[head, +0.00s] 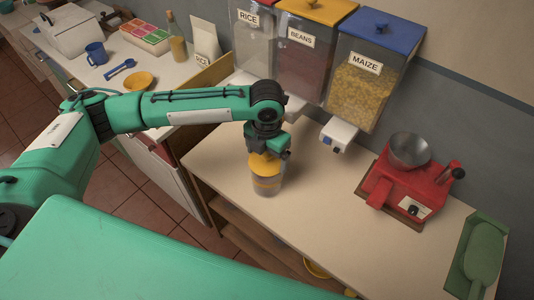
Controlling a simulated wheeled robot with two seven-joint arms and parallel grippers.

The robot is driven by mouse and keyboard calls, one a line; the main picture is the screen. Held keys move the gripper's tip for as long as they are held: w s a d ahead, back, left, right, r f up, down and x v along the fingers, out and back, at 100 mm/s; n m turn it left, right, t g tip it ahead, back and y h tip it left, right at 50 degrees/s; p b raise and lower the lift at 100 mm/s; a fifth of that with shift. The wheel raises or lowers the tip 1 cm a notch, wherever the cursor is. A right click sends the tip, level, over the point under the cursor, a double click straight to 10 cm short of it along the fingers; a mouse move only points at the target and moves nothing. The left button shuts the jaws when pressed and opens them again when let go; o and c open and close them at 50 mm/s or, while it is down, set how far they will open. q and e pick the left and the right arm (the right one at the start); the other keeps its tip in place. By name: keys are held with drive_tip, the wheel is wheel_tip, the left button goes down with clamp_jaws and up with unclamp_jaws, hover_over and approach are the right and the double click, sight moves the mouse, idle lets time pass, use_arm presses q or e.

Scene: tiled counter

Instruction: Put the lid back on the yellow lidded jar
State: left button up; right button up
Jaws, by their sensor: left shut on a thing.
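The jar (267,186) is a clear container with yellowish-brown contents, standing upright near the left part of the counter (315,215). The yellow lid (265,166) is at the jar's mouth, level and lined up with it. From this angle I cannot tell whether the lid is fully seated or just above the rim. My left gripper (267,154) points down from above and is shut on the lid; its fingertips are partly hidden. My right gripper is not in view.
Rice (252,45), beans (303,62) and maize (366,88) dispensers hang behind the jar. A green scoop (483,252) lies at far right. The counter's middle is clear.

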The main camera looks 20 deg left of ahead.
use_arm(q)
drive_tip(key=shift+p, duration=0.45)
idle(0.6)
drive_tip(key=o, duration=0.7)
drive_tip(key=shift+r, duration=0.1)
drive_tip(key=shift+r+p, duration=3.45)
drive_tip(key=shift+p, duration=0.3)
drive_tip(key=shift+c, duration=0.3)
clamp_jaws()
